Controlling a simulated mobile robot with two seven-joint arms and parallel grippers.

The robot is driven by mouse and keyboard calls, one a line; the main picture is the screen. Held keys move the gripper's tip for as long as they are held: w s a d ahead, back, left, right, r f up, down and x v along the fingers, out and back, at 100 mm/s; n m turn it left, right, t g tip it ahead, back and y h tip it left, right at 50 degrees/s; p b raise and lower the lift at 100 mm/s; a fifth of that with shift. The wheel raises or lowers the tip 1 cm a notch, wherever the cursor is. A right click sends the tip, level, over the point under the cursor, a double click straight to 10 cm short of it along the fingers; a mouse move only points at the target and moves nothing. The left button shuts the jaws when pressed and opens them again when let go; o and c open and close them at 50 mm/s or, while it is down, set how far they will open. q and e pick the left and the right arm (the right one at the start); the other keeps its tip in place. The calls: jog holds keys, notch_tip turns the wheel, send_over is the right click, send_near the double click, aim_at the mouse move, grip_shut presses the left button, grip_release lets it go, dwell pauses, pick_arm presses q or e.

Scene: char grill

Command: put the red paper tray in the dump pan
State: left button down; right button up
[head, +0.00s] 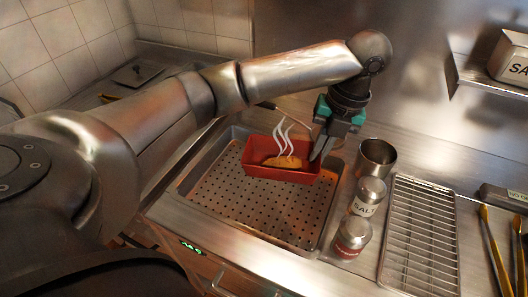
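The red paper tray (262,171) sits within the perforated metal dump pan (215,189), toward its far right corner. It looks upright and holds a golden-brown food piece (284,162) with white steam marks above it. My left gripper (319,155) reaches down from above at the tray's right end. Its two fingers look parted, with the tips close to the tray's right rim. Whether they touch the rim is hard to tell. My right gripper is not in view.
Right of the pan stand a metal cup (376,158), a salt shaker (368,197) and another shaker (352,238). A wire rack (420,235) lies farther right, with yellow-handled tongs (496,250) beyond it. A metal wall rises behind the counter.

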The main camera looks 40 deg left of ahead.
aim_at(303, 210)
pick_arm(q)
jog(key=m, duration=0.2)
jog(key=shift+w+a+r+m, duration=0.15)
jog(key=shift+w+m, duration=0.15)
jog(key=shift+t, duration=0.3)
notch_tip(303, 210, down, 20)
jog(key=b, duration=0.3)
jog(key=c, duration=1.1)
grip_release()
jog(key=r, duration=0.4)
jog(key=d+r+p, duration=0.1)
jog(key=r, duration=0.3)
jog(key=d+r+p, duration=0.1)
jog(key=r, duration=0.3)
jog(key=shift+w, duration=0.25)
